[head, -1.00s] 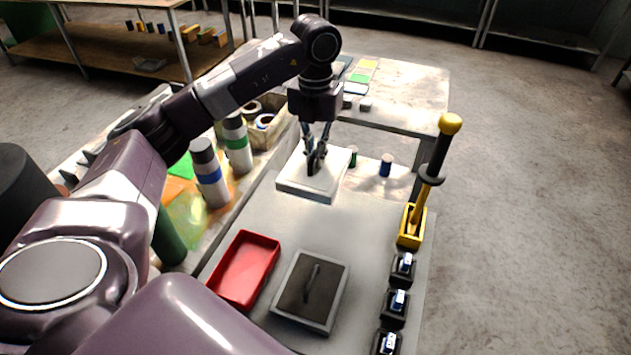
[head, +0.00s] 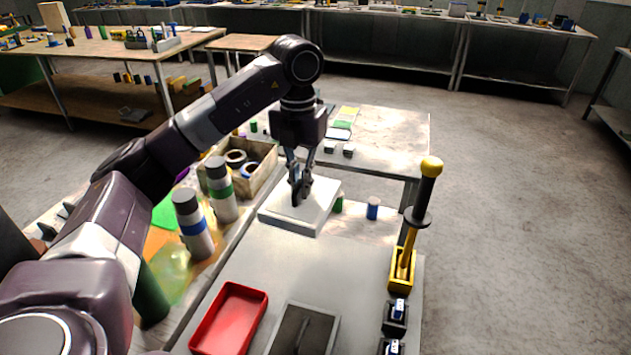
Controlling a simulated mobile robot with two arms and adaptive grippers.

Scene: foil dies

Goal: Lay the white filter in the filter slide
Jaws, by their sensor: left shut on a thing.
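My left gripper (head: 299,196) points down over a thick white square block (head: 272,213) on the far end of the grey work surface. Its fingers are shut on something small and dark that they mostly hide. I cannot tell whether it touches the block's top. No white filter can be made out for certain. A white piece (head: 338,134) lies on the far table beside green and yellow pieces, but it is too small to identify. I cannot tell which thing is the filter slide. A dark plate with a handle in a grey frame (head: 303,330) is cut off at the bottom. My right gripper is out of view.
A red tray (head: 230,318) lies at the front left. Bottles (head: 193,225) and a wooden box (head: 250,175) stand left of the work surface. A yellow-knobbed tool stands in a yellow holder (head: 401,270) at right. The middle of the grey surface (head: 290,265) is clear.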

